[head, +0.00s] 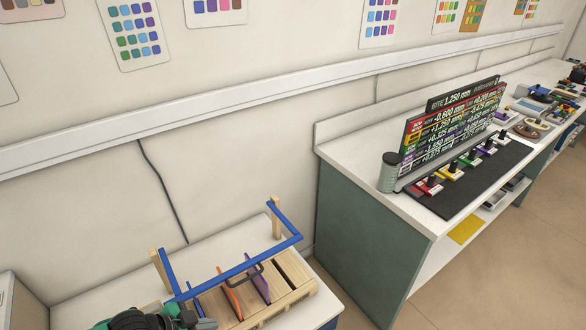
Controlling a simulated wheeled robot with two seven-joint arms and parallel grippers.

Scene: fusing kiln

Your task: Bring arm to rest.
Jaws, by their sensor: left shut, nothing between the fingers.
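My left gripper (205,321) shows at the bottom edge of the head view, left of centre, and only partly. It is shut with nothing held. It is close to the near left end of a wooden rack (295,295) with a blue frame (285,218). I cannot tell whether it touches the rack. My right gripper is not in view.
The rack holds an orange sheet (233,300) and a purple sheet (258,280) upright. It stands on a white-topped table (215,250). To the right, a green-sided bench (365,240) carries a display board (452,125) and a dark mat (455,197). Floor (500,270) is clear at lower right.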

